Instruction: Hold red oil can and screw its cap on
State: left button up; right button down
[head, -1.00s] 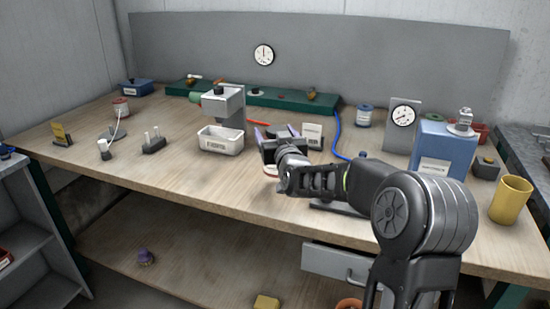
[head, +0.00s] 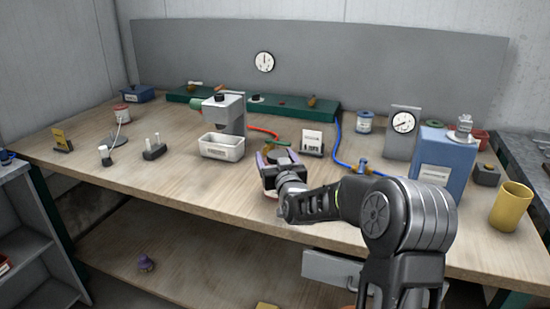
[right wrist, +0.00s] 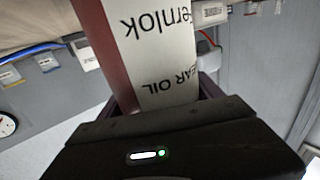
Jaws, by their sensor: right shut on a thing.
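My right gripper (head: 270,163) is over the middle front of the workbench (head: 215,185). It is shut on the red oil can (right wrist: 100,45), which fills the upper middle of the right wrist view. The can has a dark red side and a white label with "EAR OIL" on it, upside down in that view. In the head view the can is mostly hidden by my gripper and arm. I cannot make out the cap in either view. My left gripper is not in view.
A white bin (head: 221,147) under a grey stand (head: 232,108) is left of my gripper. A small sign (head: 312,142), a blue hose (head: 340,150), a blue box (head: 443,160) and a yellow cup (head: 511,206) are to the right.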

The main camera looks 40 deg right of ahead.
jog(key=shift+f, duration=0.1)
jog(key=shift+c, duration=2.4)
grip_release()
jog(key=o, duration=0.4)
